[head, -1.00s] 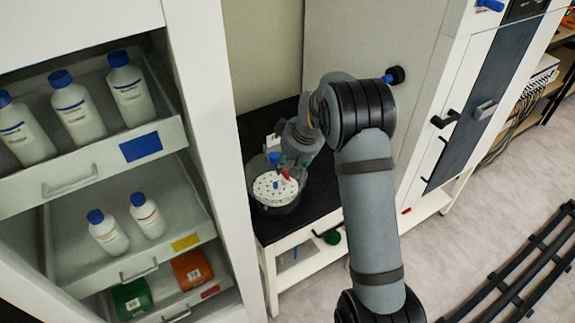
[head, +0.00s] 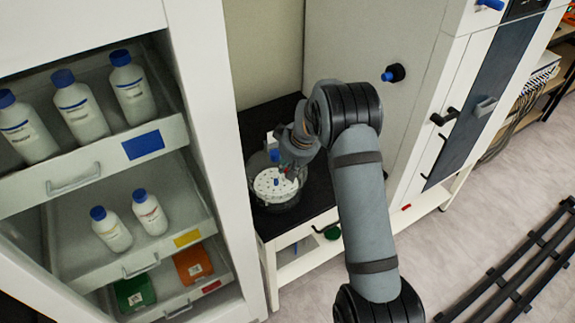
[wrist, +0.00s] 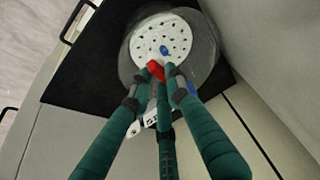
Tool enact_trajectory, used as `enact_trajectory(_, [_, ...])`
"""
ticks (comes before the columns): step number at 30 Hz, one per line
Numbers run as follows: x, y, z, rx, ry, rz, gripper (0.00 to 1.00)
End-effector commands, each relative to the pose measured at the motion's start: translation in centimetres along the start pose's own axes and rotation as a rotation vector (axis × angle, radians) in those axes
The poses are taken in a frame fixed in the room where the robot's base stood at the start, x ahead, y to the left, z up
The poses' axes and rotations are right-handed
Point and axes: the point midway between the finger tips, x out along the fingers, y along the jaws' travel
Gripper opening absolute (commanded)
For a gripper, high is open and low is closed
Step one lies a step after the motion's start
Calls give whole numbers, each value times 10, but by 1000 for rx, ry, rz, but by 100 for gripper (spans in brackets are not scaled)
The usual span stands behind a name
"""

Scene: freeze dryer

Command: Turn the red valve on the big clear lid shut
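The big clear lid (head: 262,202) sits on the black bench top over a white perforated disc; it also shows in the wrist view (wrist: 205,48). The red valve (wrist: 156,70) is at the lid, near the disc's lower edge in the wrist view. My gripper (wrist: 161,74) has its green fingers converging at the red valve, with fingertips beside and partly over it. I cannot tell whether they press on it. In the head view my gripper (head: 290,166) is just above the lid, and its wrist and fingers hide most of the valve.
A blue piece (wrist: 165,50) shows near the red valve. The black bench top (head: 315,190) is mostly clear right of the lid. A tall grey cabinet (head: 345,45) stands behind and right. A shelf unit with white bottles (head: 133,90) stands at the left.

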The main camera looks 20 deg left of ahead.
Motion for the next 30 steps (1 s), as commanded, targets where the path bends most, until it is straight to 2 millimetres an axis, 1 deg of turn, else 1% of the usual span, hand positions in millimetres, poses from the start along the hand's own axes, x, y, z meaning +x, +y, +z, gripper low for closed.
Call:
enact_trajectory(1, [0,0,0,0,0,0,12])
enact_trajectory(7, [0,0,0,0,0,0,0])
enact_trajectory(20, [-1,0,0,21,0,10,0])
enact_trajectory(26, [-1,-2,0,100,-1,43,0])
enact_trajectory(30, [0,-2,1,195,1,84,0])
